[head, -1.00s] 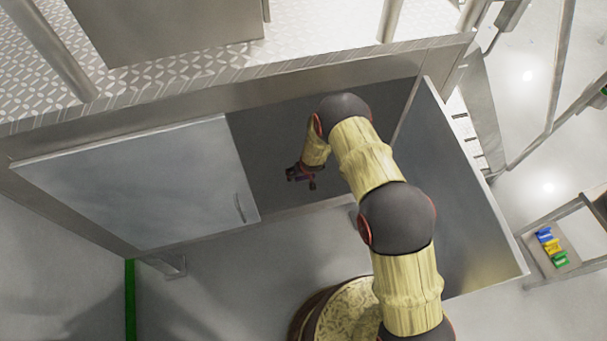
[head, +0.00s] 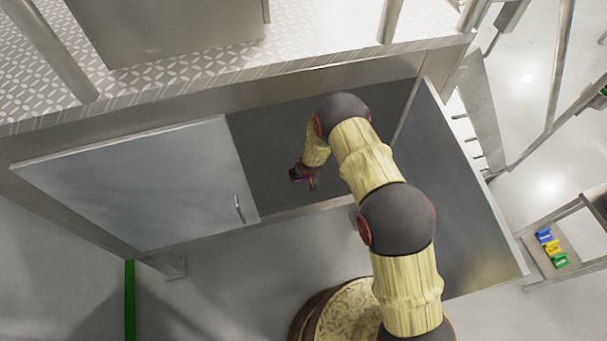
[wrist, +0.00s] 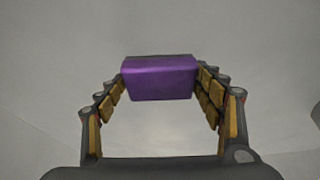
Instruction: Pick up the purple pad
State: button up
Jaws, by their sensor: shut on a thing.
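The purple pad (wrist: 160,78) is a small purple block in the wrist view. It sits between the fingertips of my gripper (wrist: 160,84), and both fingers touch its sides. My gripper is shut on it. In the head view my gripper (head: 305,179) is inside the open cabinet (head: 268,150), near its front edge. The pad is too small and dark to make out clearly in the head view.
A stand at the right holds blue, yellow and green items (head: 551,247). The floor in front is mostly clear.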

jog(key=shift+r, duration=0.1)
jog(key=shift+r+p, duration=0.4)
jog(key=shift+r, duration=0.2)
notch_tip(320, 180, up, 2)
jog(key=shift+s+r+p, duration=0.1)
jog(key=shift+r+p, duration=0.1)
jog(key=shift+p, duration=0.45)
jog(key=s+d+r+p, duration=0.4)
jog(key=s+r, duration=0.5)
jog(key=s, duration=0.4)
jog(key=shift+d, duration=0.45)
jog(key=shift+r, duration=0.1)
jog(key=o, duration=0.7)
jog(key=c, duration=0.5)
